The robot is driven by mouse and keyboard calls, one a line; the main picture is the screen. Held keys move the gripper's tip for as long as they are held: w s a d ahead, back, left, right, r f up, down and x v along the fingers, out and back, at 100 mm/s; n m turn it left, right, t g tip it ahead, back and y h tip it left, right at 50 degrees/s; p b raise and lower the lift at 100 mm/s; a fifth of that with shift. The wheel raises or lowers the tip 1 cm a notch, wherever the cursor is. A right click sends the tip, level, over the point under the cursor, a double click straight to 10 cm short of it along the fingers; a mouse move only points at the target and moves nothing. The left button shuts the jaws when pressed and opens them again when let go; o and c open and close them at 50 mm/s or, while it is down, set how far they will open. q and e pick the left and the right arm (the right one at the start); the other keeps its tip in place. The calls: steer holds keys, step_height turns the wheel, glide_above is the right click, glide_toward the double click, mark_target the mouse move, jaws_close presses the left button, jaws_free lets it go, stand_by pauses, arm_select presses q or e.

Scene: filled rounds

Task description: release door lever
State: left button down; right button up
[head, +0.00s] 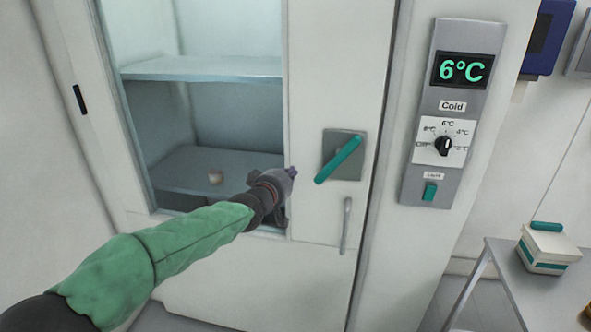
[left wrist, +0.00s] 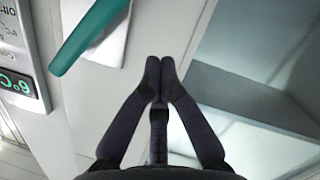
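The teal door lever (head: 338,160) sits on a grey square plate (head: 331,139) on the white cold-room door (head: 318,75). It is tilted, its upper end to the right and its lower end to the left. In the left wrist view the lever (left wrist: 88,38) is at the upper left, apart from my fingers. My left gripper (head: 291,173) is just left of the lever in the head view. In the left wrist view its fingertips (left wrist: 160,70) are together with nothing between them. My right gripper is in neither view.
A grey vertical handle (head: 346,225) is below the lever. Right of the door is a control panel (head: 454,110) with a 6°C display, dial and teal switch. Shelves (head: 205,68) show through the window. A table (head: 548,292) holds a white box (head: 548,248) at lower right.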

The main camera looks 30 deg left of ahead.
arm_select(q)
steer(key=s, duration=0.4)
steer(key=shift+s+r, duration=0.1)
steer(key=shift+r, duration=0.2)
steer(key=shift+f, duration=0.1)
